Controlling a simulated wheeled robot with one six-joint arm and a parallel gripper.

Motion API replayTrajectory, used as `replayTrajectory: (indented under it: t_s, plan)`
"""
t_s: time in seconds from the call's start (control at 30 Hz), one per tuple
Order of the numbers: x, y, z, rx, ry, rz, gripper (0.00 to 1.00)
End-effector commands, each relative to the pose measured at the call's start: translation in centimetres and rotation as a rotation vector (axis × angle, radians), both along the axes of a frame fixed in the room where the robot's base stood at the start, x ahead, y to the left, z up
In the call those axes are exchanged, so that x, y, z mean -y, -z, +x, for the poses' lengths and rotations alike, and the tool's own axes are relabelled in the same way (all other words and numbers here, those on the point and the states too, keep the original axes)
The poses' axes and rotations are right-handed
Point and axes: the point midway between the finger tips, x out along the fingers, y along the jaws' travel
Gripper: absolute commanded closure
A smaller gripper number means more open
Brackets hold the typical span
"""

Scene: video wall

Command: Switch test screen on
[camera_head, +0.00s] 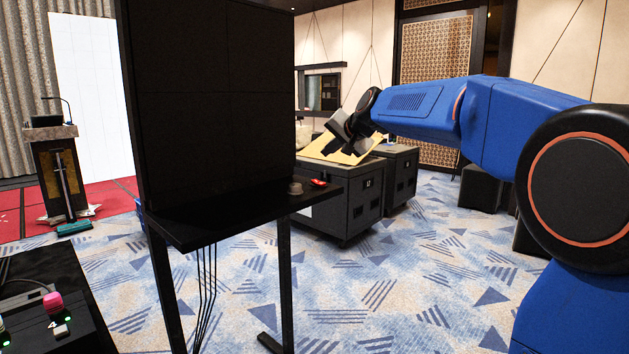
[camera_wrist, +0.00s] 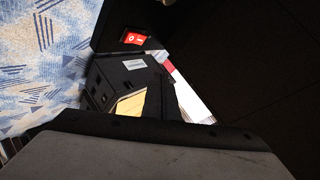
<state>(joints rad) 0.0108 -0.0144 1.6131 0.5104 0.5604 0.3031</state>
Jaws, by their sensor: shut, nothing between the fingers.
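The test screen (camera_head: 210,95) is a tall black panel on a stand, its face dark. A black shelf (camera_head: 240,212) juts out under it. A red rocker switch (camera_head: 318,183) sits at the shelf's right end. In the wrist view the red switch (camera_wrist: 134,39) shows white marks; which side is pressed I cannot tell. My gripper (camera_head: 334,150) is shut and empty, above and apart from the switch, angled down to the left. In the wrist view my gripper (camera_wrist: 160,90) points toward the switch, with the dark panel (camera_wrist: 250,60) to the right.
A small grey-brown knob (camera_head: 295,188) sits beside the switch. Black wheeled cases (camera_head: 350,205) stand behind the shelf, with a yellow sheet on top. A console with a pink knob (camera_head: 53,302) is at the lower left. Patterned carpet (camera_head: 400,290) is clear in front.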

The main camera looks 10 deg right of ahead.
Motion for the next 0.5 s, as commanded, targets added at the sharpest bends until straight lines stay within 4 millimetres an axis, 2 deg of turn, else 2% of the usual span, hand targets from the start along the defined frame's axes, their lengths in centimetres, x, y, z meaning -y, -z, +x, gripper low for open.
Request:
replayTrajectory:
  t_s: [0.1,0.2,0.5]
  plan:
    - [0.0,-0.6,1.6,0.013,0.012,0.025,1.0]
    - [0.0,-0.9,2.2,0.02,0.017,0.035,1.0]
    - [0.0,-0.9,2.4,0.021,0.018,0.037,1.0]
